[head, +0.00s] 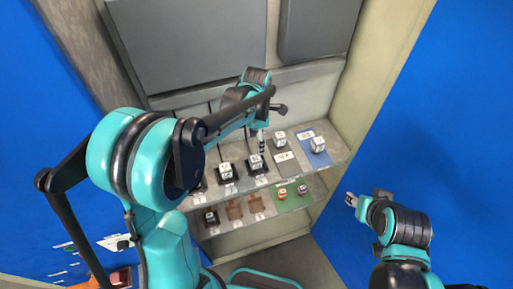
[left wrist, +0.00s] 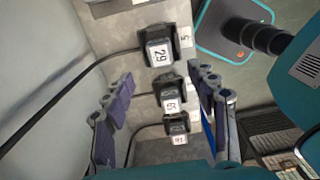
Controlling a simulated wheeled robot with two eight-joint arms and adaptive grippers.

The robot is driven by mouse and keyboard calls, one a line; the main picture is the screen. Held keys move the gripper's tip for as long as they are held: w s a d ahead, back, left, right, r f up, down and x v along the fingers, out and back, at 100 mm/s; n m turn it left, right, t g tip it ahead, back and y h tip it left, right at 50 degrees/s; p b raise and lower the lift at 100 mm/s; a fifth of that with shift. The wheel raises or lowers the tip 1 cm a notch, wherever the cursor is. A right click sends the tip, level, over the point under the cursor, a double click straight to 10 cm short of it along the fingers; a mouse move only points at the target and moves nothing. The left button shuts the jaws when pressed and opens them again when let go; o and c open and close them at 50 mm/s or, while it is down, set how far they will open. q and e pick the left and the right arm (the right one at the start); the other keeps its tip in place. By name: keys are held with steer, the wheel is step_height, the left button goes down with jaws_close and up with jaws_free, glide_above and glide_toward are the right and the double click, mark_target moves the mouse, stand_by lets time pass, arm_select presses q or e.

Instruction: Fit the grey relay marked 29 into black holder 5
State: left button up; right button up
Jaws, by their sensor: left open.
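In the left wrist view, the grey relay marked 29 (left wrist: 159,54) sits in a black holder (left wrist: 172,33) with a white label reading 5 (left wrist: 185,38) beside it. How deep it is seated I cannot tell. It appears to be the rightmost black-held relay (head: 256,164) on the upper shelf in the head view. My left gripper (head: 262,146) is open above this row; in the left wrist view its two fingers (left wrist: 160,98) stand apart on either side, touching nothing visible. My right gripper (head: 350,199) hangs at the right, away from the shelves; its jaws are too small to judge.
More relays (left wrist: 169,101) (left wrist: 177,139) stand in black holders along the same row, with cables from the wall. Relays also stand near a grey mat (head: 286,164) and on a blue mat (head: 322,160). The lower shelf has a green mat (head: 290,203) and brown holders (head: 234,210).

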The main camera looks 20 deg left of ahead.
arm_select(q)
steer(key=s+a+r+m+t, duration=0.1)
steer(key=s+r+m+t, duration=0.2)
steer(key=s+m, duration=0.5)
steer(key=s+a+r+m+t, duration=0.1)
steer(key=s+r+m+t, duration=0.3)
steer(key=s+m, duration=0.5)
steer(key=m, duration=0.7)
steer(key=shift+a+m, duration=0.4)
step_height(320, 180, down, 18)
steer(key=b, duration=1.8)
steer(key=shift+f, duration=0.25)
